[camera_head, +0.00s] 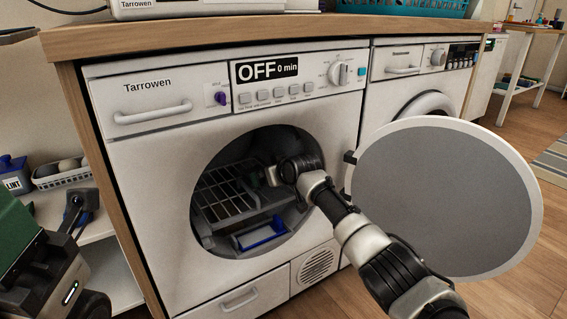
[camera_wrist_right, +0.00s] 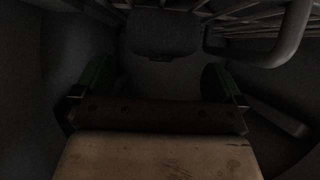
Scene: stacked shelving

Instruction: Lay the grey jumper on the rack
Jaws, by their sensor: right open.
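The wire rack (camera_head: 225,192) stands inside the drum of the left machine, seen through its open round doorway; its bars also show in the right wrist view (camera_wrist_right: 285,45). My left gripper (camera_head: 78,208) is at the far left, apart from the machine.
The round door (camera_head: 450,200) is open to the right, behind my right arm. The machine's display (camera_head: 265,69) reads OFF, 0 min. A blue-edged part (camera_head: 262,236) sits low in the doorway. A blue LINT bin (camera_head: 14,176) and a basket (camera_head: 65,172) stand at left.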

